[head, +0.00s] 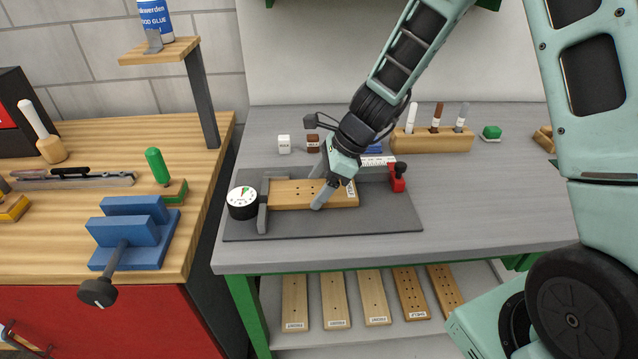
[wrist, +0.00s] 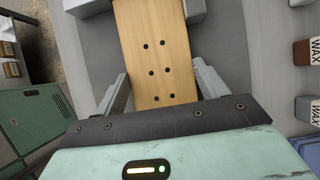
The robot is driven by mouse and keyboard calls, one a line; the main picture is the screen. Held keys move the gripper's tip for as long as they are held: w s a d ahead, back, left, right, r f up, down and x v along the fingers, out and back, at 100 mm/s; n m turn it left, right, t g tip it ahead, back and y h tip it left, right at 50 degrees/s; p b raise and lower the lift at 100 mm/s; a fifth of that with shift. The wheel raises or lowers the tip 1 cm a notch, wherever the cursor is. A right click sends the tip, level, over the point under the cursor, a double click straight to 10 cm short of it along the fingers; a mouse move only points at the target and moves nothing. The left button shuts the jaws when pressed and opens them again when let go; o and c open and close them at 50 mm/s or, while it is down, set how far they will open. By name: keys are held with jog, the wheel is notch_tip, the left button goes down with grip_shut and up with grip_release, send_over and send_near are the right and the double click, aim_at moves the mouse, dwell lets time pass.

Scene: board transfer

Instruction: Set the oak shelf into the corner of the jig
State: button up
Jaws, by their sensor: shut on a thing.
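The oak shelf (head: 285,195), a pale board with several dark holes and a white label at its right end, lies over the dark grey jig (head: 390,218). Its left end is close to the jig's grey left stop (head: 263,207); I cannot tell whether they touch. My gripper (head: 318,190) is shut across the board's width, right of its middle. In the wrist view the board (wrist: 158,50) runs away from me between the two fingers (wrist: 163,88). Whether the board rests flat on the jig is unclear, and part of its back edge is hidden by my gripper.
A round gauge (head: 242,203) stands at the jig's left and a red clamp (head: 398,181) at its right. A rack of markers (head: 432,141) and small wax blocks (head: 284,144) stand behind. Several boards (head: 334,300) lie on the lower shelf.

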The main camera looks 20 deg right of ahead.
jog(key=shift+w, duration=0.1)
dwell(0.6)
jog(key=o, duration=1.3)
jog(key=shift+w, duration=0.1)
jog(key=shift+c, duration=0.2)
jog(key=p+v, duration=0.1)
jog(key=v, duration=1.6)
jog(key=shift+r, duration=0.15)
